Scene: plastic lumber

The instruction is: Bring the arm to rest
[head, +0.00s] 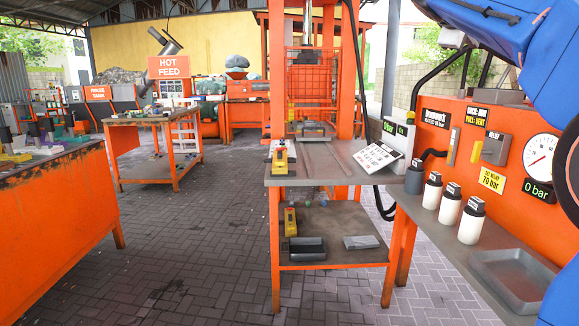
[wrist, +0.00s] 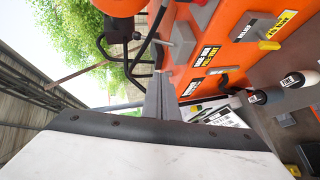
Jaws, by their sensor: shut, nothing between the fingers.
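My gripper (wrist: 160,82) shows in the wrist view, its two grey fingers together with nothing between them. It points past the orange control panel (wrist: 215,55), apart from it as far as I can tell. In the head view my blue arm is raised at the right edge, in front of the orange panel (head: 465,145). The gripper itself is outside the head view.
Bottles (head: 450,204) and a grey tray (head: 508,277) stand on the shelf below the panel. An orange press (head: 275,110) with a grey bench (head: 330,165) stands in the middle. Orange tables stand at the left. The paved floor (head: 190,250) between them is clear.

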